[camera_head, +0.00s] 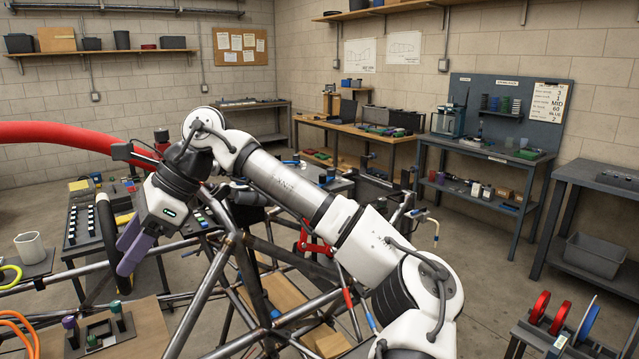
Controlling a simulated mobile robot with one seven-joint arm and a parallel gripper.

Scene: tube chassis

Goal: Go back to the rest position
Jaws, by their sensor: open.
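My gripper (123,257) is at the left of the head view, at the end of my white and grey arm. The tube chassis (212,290) of bare metal tubes stands below and behind my arm. My arm hides part of the chassis and of the bench behind it.
A thick red hose or tube (60,133) crosses the upper left. A white mug (31,247) stands at the left edge. A tray with small posts (100,330) is at the lower left. A rack of coloured spools (562,315) is at the lower right. Floor is clear at the right (490,250).

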